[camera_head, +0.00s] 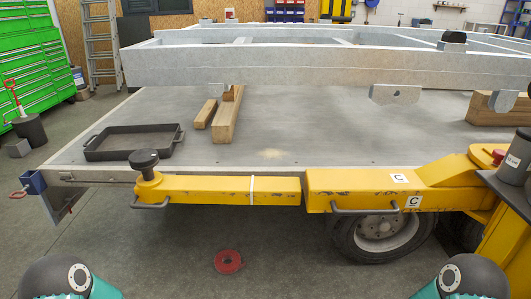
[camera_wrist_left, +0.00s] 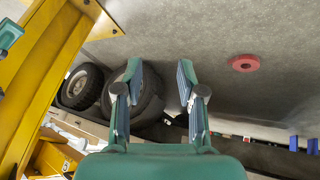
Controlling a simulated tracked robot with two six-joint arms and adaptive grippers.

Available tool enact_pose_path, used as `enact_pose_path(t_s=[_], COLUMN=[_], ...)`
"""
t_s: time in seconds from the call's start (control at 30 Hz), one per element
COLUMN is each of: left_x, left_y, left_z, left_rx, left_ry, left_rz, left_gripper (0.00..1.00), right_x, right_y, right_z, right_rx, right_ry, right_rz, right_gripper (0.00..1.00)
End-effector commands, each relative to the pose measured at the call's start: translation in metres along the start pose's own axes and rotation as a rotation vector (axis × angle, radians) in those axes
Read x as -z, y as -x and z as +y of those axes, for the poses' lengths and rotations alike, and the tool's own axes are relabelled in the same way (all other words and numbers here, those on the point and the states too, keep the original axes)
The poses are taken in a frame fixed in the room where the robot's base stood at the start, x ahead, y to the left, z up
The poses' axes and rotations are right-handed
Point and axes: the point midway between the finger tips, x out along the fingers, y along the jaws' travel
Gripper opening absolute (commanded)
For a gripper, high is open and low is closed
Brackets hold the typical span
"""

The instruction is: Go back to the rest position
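My left gripper (camera_wrist_left: 158,88) shows in the left wrist view with its two fingers apart and nothing between them. Behind it in that view are a dark wheel (camera_wrist_left: 147,95) and the grey floor. In the head view only rounded dark and teal parts of my two arms show at the bottom left and bottom right corners. Neither gripper is in the head view.
A trailer bed (camera_head: 330,130) bears a grey metal frame (camera_head: 300,68), wooden blocks (camera_head: 228,115) and a black tray (camera_head: 133,156). A yellow beam (camera_head: 230,189) runs along its near edge. A red disc (camera_head: 228,262) lies on the floor, also in the left wrist view (camera_wrist_left: 244,63). Floor around it is clear.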

Motion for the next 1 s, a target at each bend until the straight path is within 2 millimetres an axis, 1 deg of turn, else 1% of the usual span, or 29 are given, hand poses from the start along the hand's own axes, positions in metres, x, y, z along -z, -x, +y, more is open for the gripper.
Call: enact_pose_path(t_s=[0.03,0.1,0.17,0.2,0.27,0.3,0.47,0.73,0.83,0.9,1.0], left_x=[-0.024,-0.053,-0.073,-0.084,-0.088,-0.077,-0.06,-0.027,-0.019,-0.017,-0.016], left_y=[0.002,0.008,0.015,0.018,0.019,0.036,0.066,0.125,0.139,0.143,0.145], left_z=[0.007,0.015,0.02,0.022,0.024,0.028,0.037,0.054,0.058,0.059,0.06], left_rx=[0.0,0.016,0.04,0.06,0.074,0.074,0.073,0.073,0.073,0.073,0.073], left_ry=[0.112,0.285,0.438,0.546,0.658,0.654,0.648,0.645,0.645,0.644,0.644], left_rz=[-0.072,-0.167,-0.238,-0.279,-0.304,-0.298,-0.295,-0.293,-0.292,-0.292,-0.292], left_gripper=[0.39,0.39,0.39,0.39,0.39,0.39,0.39,0.39,0.39,0.39,0.39], right_x=[0.0,0.0,0.0,0.0,0.0,-0.001,0.0,-0.001,-0.001,-0.001,-0.001], right_y=[0.0,0.0,0.0,0.0,0.0,0.018,0.053,0.118,0.134,0.139,0.141], right_z=[0.0,0.0,0.0,0.0,0.0,-0.006,-0.019,-0.043,-0.048,-0.05,-0.051], right_rx=[0.0,0.0,0.0,0.0,0.0,0.0,0.0,0.0,0.0,0.0,0.0], right_ry=[0.0,0.0,0.0,0.0,0.0,0.0,0.0,0.0,0.0,0.0,0.0], right_rz=[0.0,0.0,0.0,0.0,0.0,-0.001,0.001,0.0,0.0,0.0,0.0], right_gripper=[0.0,0.0,0.0,0.0,0.0,0.0,0.0,0.0,0.0,0.0,0.0])
